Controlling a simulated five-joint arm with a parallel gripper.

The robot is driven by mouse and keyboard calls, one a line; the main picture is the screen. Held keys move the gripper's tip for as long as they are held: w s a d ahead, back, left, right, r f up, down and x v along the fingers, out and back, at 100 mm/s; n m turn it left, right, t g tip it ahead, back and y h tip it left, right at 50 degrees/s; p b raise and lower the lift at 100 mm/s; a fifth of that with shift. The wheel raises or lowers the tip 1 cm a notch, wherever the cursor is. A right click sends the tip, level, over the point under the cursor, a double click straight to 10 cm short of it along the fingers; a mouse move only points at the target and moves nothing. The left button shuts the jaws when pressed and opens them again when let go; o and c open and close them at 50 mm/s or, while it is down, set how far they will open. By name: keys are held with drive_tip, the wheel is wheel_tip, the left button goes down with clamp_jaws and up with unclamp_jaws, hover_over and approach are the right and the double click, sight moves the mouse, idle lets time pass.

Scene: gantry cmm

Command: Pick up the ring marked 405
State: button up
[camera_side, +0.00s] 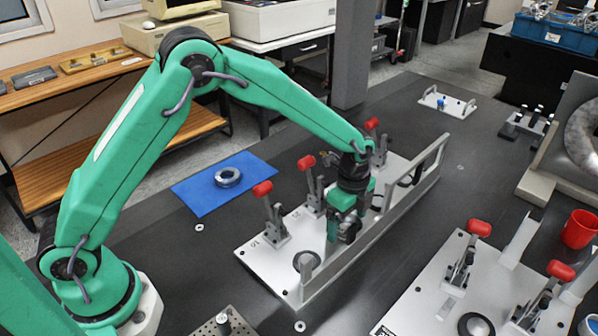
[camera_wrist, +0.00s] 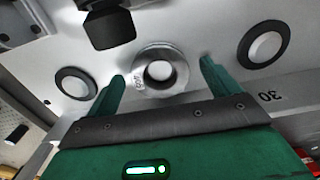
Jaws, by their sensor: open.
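A grey metal ring (camera_wrist: 176,83) with a pale round centre lies on the light plate, between my finger tips in the wrist view. Small dark characters are on its left side, too small to read with certainty. My gripper (camera_wrist: 162,71) is open and empty, with one green finger on each side of the ring's outline. In the side view my gripper (camera_side: 342,232) points down over the middle of the near fixture plate (camera_side: 262,258), between the clamps and the upright rail. There the ring is hidden by the gripper; I cannot tell the height left between them.
Red-handled clamps (camera_side: 263,189) stand along the plate's left side, and a grey rail (camera_side: 372,237) runs along its right. Dark rings (camera_wrist: 76,83) lie either side of the grey ring. A blue mat (camera_side: 202,195) holds another metal ring (camera_side: 228,177). A red mug (camera_side: 579,229) stands far right.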

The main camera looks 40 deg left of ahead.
drive_tip(key=c, duration=1.4)
drive_tip(key=shift+o, duration=0.2)
drive_tip(key=shift+r, duration=0.2)
wheel_tip(320, 180, up, 10)
drive_tip(key=shift+f, duration=0.15)
